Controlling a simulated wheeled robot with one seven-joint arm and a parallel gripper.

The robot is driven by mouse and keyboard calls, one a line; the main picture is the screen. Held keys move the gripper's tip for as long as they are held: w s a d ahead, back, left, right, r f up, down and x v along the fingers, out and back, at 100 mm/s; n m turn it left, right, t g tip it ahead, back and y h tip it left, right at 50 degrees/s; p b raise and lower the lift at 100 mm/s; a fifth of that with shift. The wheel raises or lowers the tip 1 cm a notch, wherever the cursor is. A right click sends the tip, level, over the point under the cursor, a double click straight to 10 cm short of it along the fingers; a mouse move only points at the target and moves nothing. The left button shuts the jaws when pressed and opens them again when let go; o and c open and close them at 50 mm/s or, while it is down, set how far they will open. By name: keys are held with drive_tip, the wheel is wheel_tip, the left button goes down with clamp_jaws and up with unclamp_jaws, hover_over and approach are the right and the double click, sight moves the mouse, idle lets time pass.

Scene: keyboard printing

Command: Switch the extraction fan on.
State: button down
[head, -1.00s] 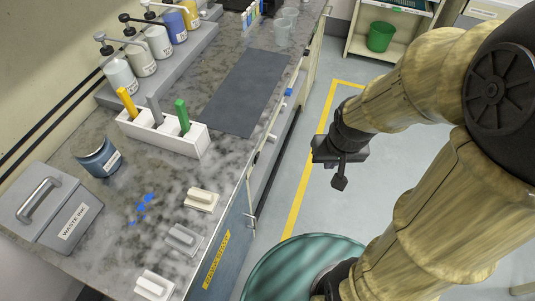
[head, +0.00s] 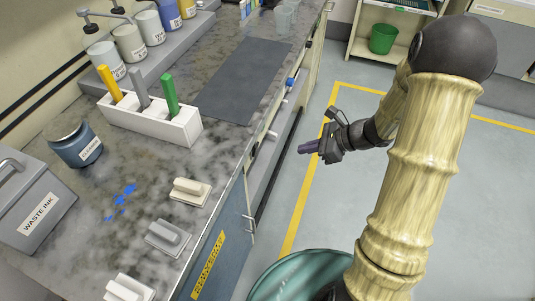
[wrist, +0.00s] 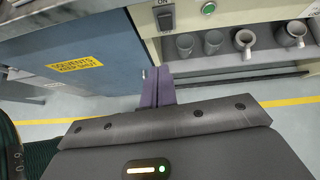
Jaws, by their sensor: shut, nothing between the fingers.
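No thing in view carries a readable extraction fan label. A dark rocker switch (wrist: 165,20) sits on the pale cabinet front at the top of the wrist view; its position is unclear. A round green button (wrist: 208,8) is to its right on the same panel. My gripper (wrist: 157,88) is shut and empty, its purple fingers just below the rocker switch in the picture, apart from it as far as I can tell. In the head view my gripper (head: 304,148) points left toward the counter front, over the open floor.
A blue knob (head: 291,82) sits on the counter front. The wrist view shows a blue solvents door (wrist: 85,60) and several mugs (wrist: 243,42) on an open shelf. The marble counter (head: 130,165) bears a waste ink box (head: 40,215). A teal bin (head: 290,275) stands near my arm.

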drive_tip(key=shift+w+d+f+m+t, duration=0.15)
drive_tip(key=shift+w+f+m+t, duration=0.1)
drive_tip(key=shift+w+m+t, duration=0.25)
drive_tip(key=shift+w, duration=0.1)
approach(257, 148)
drive_tip(key=d+f+x, duration=0.1)
drive_tip(key=x, duration=0.5)
drive_tip(key=shift+w+a+r, duration=0.2)
drive_tip(key=shift+w+a, duration=0.1)
drive_tip(key=shift+a, duration=0.05)
drive_tip(key=shift+w+r+p, duration=0.1)
drive_tip(key=shift+w+p, duration=0.05)
drive_tip(key=shift+p, duration=0.15)
